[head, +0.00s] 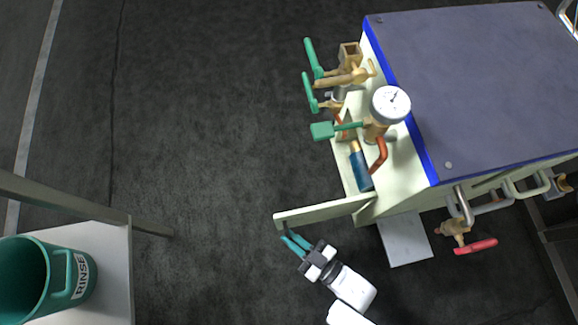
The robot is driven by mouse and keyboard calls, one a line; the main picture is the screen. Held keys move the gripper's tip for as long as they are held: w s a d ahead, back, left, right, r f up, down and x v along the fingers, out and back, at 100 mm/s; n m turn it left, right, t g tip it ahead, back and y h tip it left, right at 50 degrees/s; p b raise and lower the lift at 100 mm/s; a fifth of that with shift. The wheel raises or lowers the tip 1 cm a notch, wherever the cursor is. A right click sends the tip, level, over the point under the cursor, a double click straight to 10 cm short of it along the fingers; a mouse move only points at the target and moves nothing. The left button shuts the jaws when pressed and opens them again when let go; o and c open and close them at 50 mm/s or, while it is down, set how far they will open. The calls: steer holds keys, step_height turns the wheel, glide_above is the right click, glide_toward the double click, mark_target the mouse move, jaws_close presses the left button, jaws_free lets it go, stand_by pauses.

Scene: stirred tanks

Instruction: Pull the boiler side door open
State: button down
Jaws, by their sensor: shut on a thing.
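The boiler (480,80) stands at the upper right, a pale cream box with a dark grey-blue top and a blue edge strip. Its side door (325,212) is a thin cream panel seen nearly edge-on from above. It stands out to the left from the boiler's near left corner, so it is swung open. My gripper (293,239), with teal fingers, is at the near face of the door close to its free left end. It is shut on the dark door handle (287,229), which is mostly hidden by the fingers.
Green-handled valves (312,60), a pressure gauge (391,103) and copper pipes crowd the boiler's left side. A red-handled valve (475,246) juts out at the near side. A bench (110,260) with a green RINSE bucket (55,280) stands lower left. The dark floor between is clear.

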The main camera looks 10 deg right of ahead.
steer(key=shift+v, duration=0.95)
steer(key=c, duration=1.2)
jaws_free()
steer(key=shift+d, duration=0.1)
steer(key=shift+s, duration=0.1)
